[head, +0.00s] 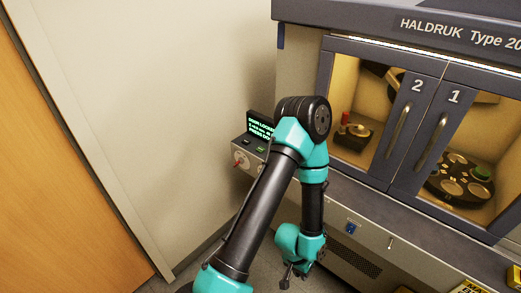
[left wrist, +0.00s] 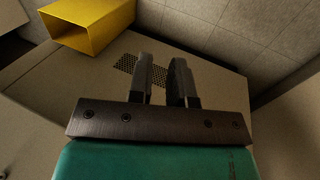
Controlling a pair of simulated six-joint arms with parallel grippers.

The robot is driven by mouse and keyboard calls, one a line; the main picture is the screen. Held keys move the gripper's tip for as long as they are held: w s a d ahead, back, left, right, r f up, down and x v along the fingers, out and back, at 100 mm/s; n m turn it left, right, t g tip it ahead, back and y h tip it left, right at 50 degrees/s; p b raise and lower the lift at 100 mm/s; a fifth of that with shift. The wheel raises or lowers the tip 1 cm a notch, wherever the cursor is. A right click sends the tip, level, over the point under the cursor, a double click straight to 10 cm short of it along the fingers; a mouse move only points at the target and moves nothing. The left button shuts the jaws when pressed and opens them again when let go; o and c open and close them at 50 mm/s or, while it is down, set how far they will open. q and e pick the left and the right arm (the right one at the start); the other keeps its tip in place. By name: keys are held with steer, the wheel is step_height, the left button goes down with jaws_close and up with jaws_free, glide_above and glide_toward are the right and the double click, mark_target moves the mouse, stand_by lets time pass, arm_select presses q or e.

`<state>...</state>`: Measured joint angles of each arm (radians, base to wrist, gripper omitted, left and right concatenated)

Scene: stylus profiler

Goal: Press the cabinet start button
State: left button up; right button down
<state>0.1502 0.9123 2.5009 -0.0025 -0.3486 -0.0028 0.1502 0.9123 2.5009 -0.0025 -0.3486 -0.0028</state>
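The cabinet (head: 297,55), marked HALDRUK, stands at the right in the head view. At its left end, a small control panel (head: 252,150) carries a lit display (head: 260,126) with green text, partly hidden by my left arm. A green button (head: 260,149) and a dark button sit below the display; I cannot read their labels. A blue button (head: 352,228) is on the lower front. My left gripper (head: 294,277) hangs low in front of the cabinet, below and away from the panel. My right gripper is out of view.
The cabinet doors, 2 (head: 404,118) and 1 (head: 440,137), look closed, with vertical handles. A red knob (head: 240,159) is on the panel's front. A yellow open-ended box-like part (left wrist: 88,27) and a perforated grille appear in the left wrist view. A wall stands left of the panel.

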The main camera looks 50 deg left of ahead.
arm_select(q)
jaws_close()
stand_by(1.3)
